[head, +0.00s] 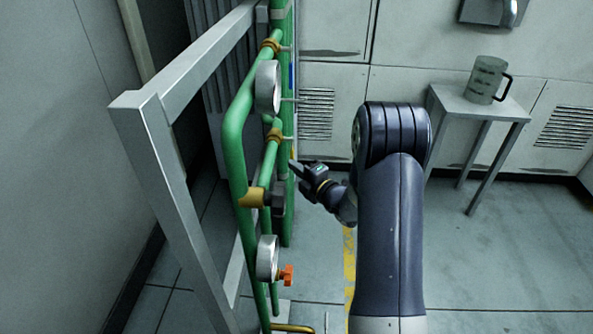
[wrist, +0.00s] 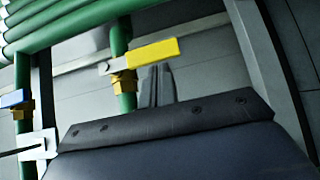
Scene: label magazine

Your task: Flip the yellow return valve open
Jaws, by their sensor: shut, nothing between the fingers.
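The yellow return valve handle (wrist: 152,52) shows in the wrist view, on a brass-bodied valve (wrist: 124,82) in a vertical green pipe (wrist: 120,35). The handle points right, roughly crosswise to that pipe, with a bare metal part at its left end. My gripper (wrist: 157,88) is shut and empty, its fingers close below the yellow handle in the picture. Whether they touch it I cannot tell. In the head view my gripper (head: 294,166) is beside the green pipes, and the handle is mostly hidden there.
A blue-handled valve (wrist: 15,98) is left of the yellow one. Gauges (head: 268,87) and an orange handle (head: 287,275) sit on the pipework. A grey metal frame (head: 170,170) stands at left. A small table (head: 450,98) with a mug (head: 487,80) is at right; the floor there is clear.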

